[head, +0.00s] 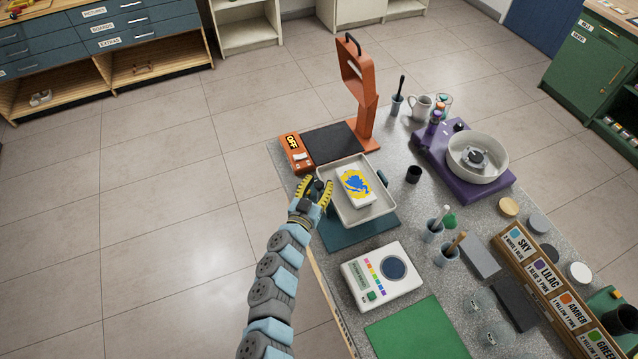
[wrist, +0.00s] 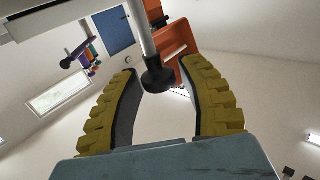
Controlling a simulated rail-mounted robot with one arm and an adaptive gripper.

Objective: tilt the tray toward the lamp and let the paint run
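The pale tray (head: 378,212) is on the near left part of the speckled table, over a dark teal mat. A small white canvas (head: 347,198) with yellow and blue paint lies in it. A dark handle (head: 382,178) shows on its right side. The orange lamp (head: 358,75) stands behind the tray; its base label reads OFF. My gripper (wrist: 158,68) is at the tray's left side, also in the head view (head: 318,190). Its yellow-padded fingers are apart, with a dark round-ended part (wrist: 158,79) between their tips and gaps on both sides. I cannot tell whether the tray is tilted.
A purple turntable (head: 462,190) with a round pan stands at the right. A white device with color swatches (head: 382,274), a green mat (head: 418,331), and brush cups (head: 433,231) are nearer. Open floor lies left of the table.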

